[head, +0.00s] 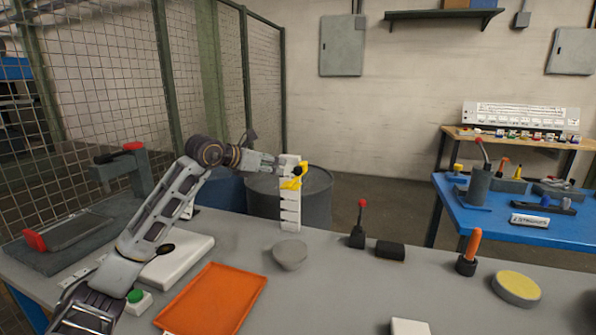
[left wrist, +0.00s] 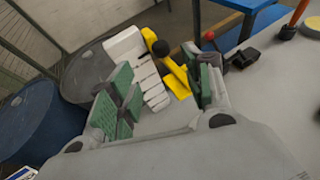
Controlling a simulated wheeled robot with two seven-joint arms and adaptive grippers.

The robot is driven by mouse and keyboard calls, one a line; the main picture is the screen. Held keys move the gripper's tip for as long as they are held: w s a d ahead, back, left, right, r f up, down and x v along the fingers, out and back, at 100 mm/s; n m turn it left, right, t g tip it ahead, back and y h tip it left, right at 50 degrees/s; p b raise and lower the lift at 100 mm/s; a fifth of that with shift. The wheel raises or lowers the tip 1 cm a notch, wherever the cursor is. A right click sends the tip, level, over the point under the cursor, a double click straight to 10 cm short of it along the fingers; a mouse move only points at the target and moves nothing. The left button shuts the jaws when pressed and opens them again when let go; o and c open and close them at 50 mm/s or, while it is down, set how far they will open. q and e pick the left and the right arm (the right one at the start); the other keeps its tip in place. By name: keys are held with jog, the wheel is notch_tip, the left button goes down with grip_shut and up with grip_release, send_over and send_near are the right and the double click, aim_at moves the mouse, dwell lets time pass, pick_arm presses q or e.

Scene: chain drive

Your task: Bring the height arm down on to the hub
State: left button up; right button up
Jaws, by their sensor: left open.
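The height arm (head: 291,183) is a yellow piece with a black knob, high on an upright white notched post (head: 290,213) at the table's back edge. In the left wrist view the yellow arm (left wrist: 176,80) and the white post (left wrist: 136,62) show between the green-padded fingers. My left gripper (head: 283,170) is at the height of the yellow arm, its jaws open around the space in front of it. I cannot tell whether a finger touches it. No part is clearly recognisable as the hub. My right gripper is not in view.
A grey bowl-like piece (head: 290,254) stands in front of the post. An orange tray (head: 213,300) and a white slab (head: 178,260) lie nearer. A red-knobbed lever (head: 358,236) and a black block (head: 390,249) are to the right. Drums (head: 318,196) stand behind the table.

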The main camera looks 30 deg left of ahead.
aim_at(296, 169)
pick_arm(q)
jog(key=shift+w, duration=0.15)
jog(key=p+x, duration=0.1)
jog(key=x, duration=1)
jog(key=shift+d, duration=0.1)
jog(key=shift+x, duration=1.1)
jog(key=shift+w, duration=0.1)
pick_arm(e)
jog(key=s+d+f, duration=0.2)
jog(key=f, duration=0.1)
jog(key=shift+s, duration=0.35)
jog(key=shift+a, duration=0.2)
